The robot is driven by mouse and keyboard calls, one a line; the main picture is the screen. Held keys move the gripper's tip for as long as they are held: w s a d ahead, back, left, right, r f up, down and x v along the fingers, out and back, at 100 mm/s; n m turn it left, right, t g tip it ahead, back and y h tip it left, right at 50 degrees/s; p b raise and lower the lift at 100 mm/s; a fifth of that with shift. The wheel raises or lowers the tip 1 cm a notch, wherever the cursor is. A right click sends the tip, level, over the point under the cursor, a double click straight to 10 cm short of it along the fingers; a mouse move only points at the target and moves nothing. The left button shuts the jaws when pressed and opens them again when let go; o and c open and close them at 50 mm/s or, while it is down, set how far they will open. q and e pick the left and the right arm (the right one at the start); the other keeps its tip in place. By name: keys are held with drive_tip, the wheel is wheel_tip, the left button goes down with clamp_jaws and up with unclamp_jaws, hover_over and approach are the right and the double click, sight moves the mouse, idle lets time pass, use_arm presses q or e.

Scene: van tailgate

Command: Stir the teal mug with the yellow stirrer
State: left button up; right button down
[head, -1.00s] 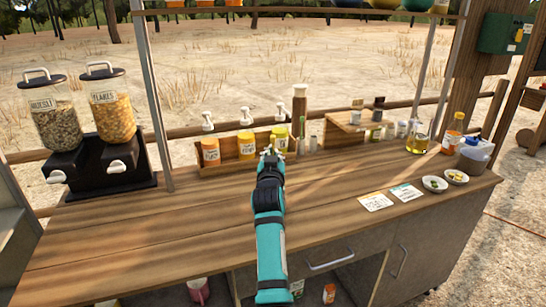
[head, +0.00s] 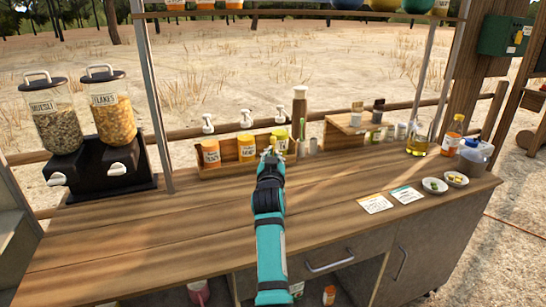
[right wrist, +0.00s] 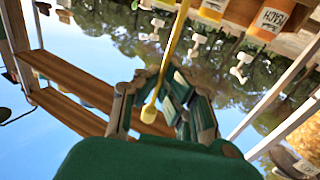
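The yellow stirrer (right wrist: 168,62) runs down from the top edge of the right wrist view, its rounded end close to my palm. My right gripper (right wrist: 163,78) has its fingers closed in around the stirrer's shaft. In the head view my right gripper (head: 268,156) is over the rear middle of the counter, in front of the orange and yellow jars, with a bit of yellow at its tips. I cannot make out the teal mug in either view; my arm hides part of the counter. My left gripper is not in view.
The wooden counter (head: 150,230) is clear on the left and front. A jar rack (head: 228,167) stands behind my gripper. Cereal dispensers (head: 95,165) stand at the back left. Two cards (head: 375,203), small bowls (head: 435,185) and bottles are at the right.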

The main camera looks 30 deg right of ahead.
sight(273, 142)
wheel_tip(273, 142, up, 5)
drive_tip(key=p, duration=0.3)
drive_tip(key=shift+p, duration=0.4)
drive_tip(key=shift+f, duration=0.1)
